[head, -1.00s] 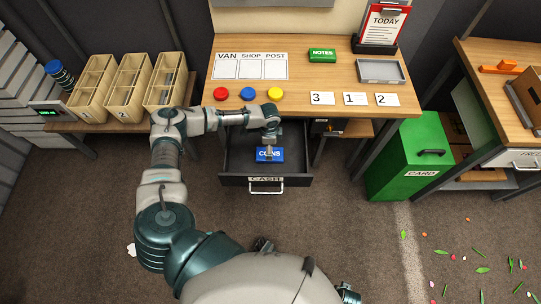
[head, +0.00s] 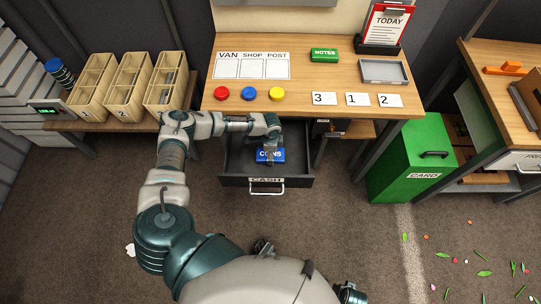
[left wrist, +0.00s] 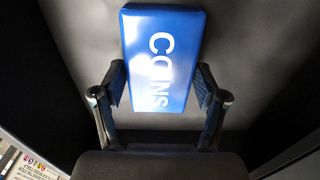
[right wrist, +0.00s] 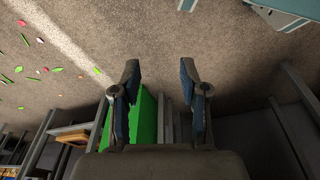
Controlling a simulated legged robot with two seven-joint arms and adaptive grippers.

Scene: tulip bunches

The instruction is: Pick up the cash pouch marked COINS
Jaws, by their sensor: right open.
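The blue cash pouch marked COINS (head: 279,156) lies in the open dark drawer labelled CASH (head: 298,181). My left gripper (head: 270,150) is down in the drawer over the pouch and hides part of its lettering. In the left wrist view, the pouch (left wrist: 162,60) lies between the two spread fingers of the left gripper (left wrist: 160,88). A finger is beside each long edge, and I see no clear grip on it. In the right wrist view, my right gripper (right wrist: 157,80) is open and empty, over the floor.
Above the drawer, the table (head: 330,82) holds red, blue and yellow buttons, number cards, a green NOTES pouch (head: 324,55) and a grey tray (head: 385,62). A green CARD bin (head: 395,170) stands to the right. Wooden bins (head: 130,112) stand to the left.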

